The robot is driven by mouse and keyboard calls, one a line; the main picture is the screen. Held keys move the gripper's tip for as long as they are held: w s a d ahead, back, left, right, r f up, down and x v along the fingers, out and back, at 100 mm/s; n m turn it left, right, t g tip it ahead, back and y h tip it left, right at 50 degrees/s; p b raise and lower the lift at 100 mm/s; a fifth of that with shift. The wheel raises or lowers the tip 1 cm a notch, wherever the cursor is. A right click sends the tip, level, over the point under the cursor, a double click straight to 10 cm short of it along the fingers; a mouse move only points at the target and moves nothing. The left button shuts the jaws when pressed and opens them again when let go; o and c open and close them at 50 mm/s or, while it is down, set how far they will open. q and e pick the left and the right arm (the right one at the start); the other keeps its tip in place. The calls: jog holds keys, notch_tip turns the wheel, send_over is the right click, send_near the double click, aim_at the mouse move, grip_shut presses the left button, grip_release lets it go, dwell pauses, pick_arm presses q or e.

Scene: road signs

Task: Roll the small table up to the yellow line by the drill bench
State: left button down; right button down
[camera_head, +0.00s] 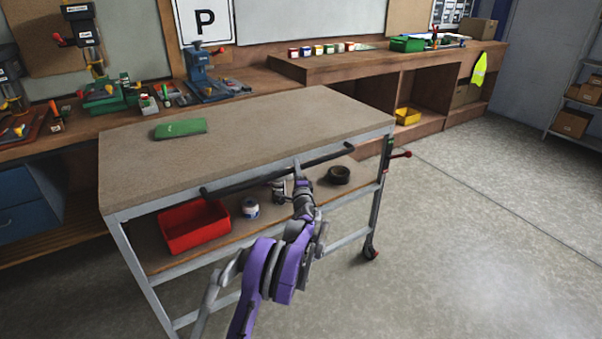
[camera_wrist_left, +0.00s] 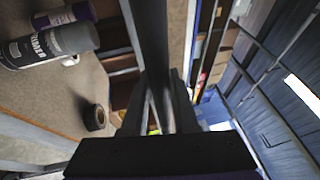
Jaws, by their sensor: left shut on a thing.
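The small table (camera_head: 250,130) is a grey metal trolley with a beige top and a lower shelf, standing in front of the wooden benches. A black handle bar (camera_head: 236,184) runs along its near side. My left gripper (camera_head: 299,178) is shut on this bar near its middle. The bar also shows close up in the left wrist view (camera_wrist_left: 153,45). A drill press (camera_head: 88,50) stands on the drill bench (camera_head: 120,118) at the left, behind the table. I cannot make out the yellow line on the floor. My right gripper is out of view.
A green case (camera_head: 180,128) lies on the tabletop. Open concrete floor (camera_head: 470,220) lies to the right. A shelf rack (camera_head: 580,100) stands far right.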

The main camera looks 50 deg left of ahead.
pick_arm(q)
jog(key=shift+a, duration=1.15)
jog(key=shift+r, duration=0.1)
jog(key=c, duration=1)
grip_release()
jog(key=shift+a, duration=0.1)
jog(key=o, duration=0.3)
jog(key=v, duration=1)
jog(key=shift+s+d+f, duration=0.2)
jog(key=shift+d, duration=0.15)
